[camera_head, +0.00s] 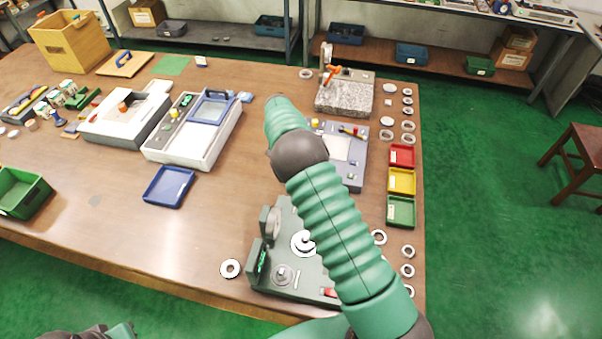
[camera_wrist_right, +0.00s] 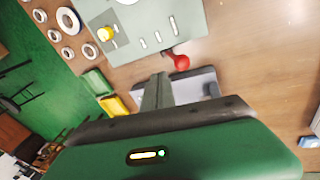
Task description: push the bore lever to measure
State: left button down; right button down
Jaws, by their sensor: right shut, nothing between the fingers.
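The green bore gauge station (camera_head: 318,276) stands at the front edge of the table, partly covered by my right arm. A pale ring (camera_head: 301,243) lies on it. In the right wrist view the station (camera_wrist_right: 150,22) shows at the top, with a yellow knob (camera_wrist_right: 106,34) and a red ball-ended lever (camera_wrist_right: 179,62) at its edge. My right gripper (camera_wrist_right: 160,80) is shut and empty, its fingertips just beside the red ball; I cannot tell whether they touch. In the head view my arm hides that gripper and the lever.
Loose rings (camera_head: 407,270) lie right of the station, and one ring (camera_head: 230,268) lies left of it. Red, yellow and green trays (camera_head: 401,212) line the right edge. A grey device (camera_head: 352,176) stands behind. A blue tray (camera_head: 168,187) lies left, with bare table around it.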

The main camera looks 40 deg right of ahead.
jog(key=b+v, duration=0.1)
jog(key=v, duration=0.6)
jog(key=shift+w+a, duration=0.35)
jog(key=shift+w, duration=0.05)
